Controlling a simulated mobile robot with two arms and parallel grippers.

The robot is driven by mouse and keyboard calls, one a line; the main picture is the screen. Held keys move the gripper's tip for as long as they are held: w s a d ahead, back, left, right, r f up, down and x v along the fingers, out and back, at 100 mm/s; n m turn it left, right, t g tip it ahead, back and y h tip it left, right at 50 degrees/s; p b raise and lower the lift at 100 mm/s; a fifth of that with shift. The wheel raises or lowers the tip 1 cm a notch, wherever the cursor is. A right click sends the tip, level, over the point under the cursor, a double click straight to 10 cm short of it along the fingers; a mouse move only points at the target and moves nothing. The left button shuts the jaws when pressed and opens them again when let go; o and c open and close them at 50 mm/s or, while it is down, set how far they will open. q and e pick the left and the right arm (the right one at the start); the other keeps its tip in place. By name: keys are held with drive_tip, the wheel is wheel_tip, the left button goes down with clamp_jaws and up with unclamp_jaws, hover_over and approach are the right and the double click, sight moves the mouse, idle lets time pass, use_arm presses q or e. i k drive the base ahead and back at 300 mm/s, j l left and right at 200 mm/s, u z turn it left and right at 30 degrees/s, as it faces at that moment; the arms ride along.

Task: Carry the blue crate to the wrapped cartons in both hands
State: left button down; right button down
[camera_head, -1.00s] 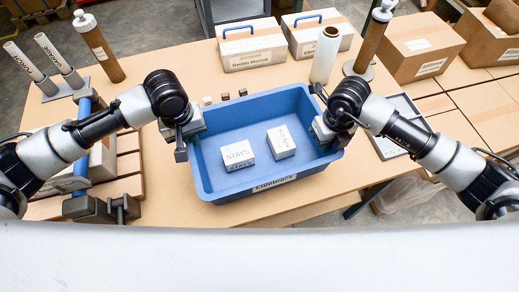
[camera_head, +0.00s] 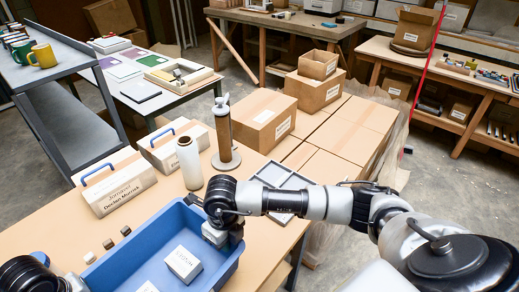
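The blue crate (camera_head: 137,250) is at the lower left, cut off by the bottom edge, at the tan table. Two white labelled boxes lie in it; one white box (camera_head: 183,264) shows whole, the other only in part. My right gripper (camera_head: 218,234) is at the crate's right wall, shut on its rim; the fingertips are partly hidden. My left wrist shows at the lower left corner, and only a small part of the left gripper (camera_head: 75,283) shows at the bottom edge. The wrapped cartons (camera_head: 345,138) form a low flat-topped stack right of the table, with clear film around them.
A white roll (camera_head: 189,163), a brown post (camera_head: 223,135), handled boxes (camera_head: 114,184) and a grey tray (camera_head: 283,185) are on the table. Bare floor (camera_head: 450,190) lies right of the stack.

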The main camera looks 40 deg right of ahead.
sight(365, 128)
drive_tip(key=k, duration=0.4)
drive_tip(key=k+z, duration=0.15)
drive_tip(key=z, duration=0.15)
drive_tip(key=k+z, duration=0.1)
drive_tip(key=z, duration=1.1)
drive_tip(key=l+z, duration=0.1)
drive_tip(key=z, duration=0.3)
drive_tip(key=i+z, duration=0.1)
drive_tip(key=z, duration=0.8)
drive_tip(key=i+j, duration=0.15)
drive_tip(key=i, duration=0.35)
drive_tip(key=i+j, duration=0.15)
drive_tip(key=i, duration=0.35)
drive_tip(key=i+l+u, duration=0.1)
drive_tip(key=i+u, duration=0.25)
drive_tip(key=i, duration=1.85)
drive_tip(key=i+u, duration=0.2)
drive_tip(key=i, duration=0.35)
drive_tip(key=i+l+u, duration=0.2)
drive_tip(key=i, duration=0.3)
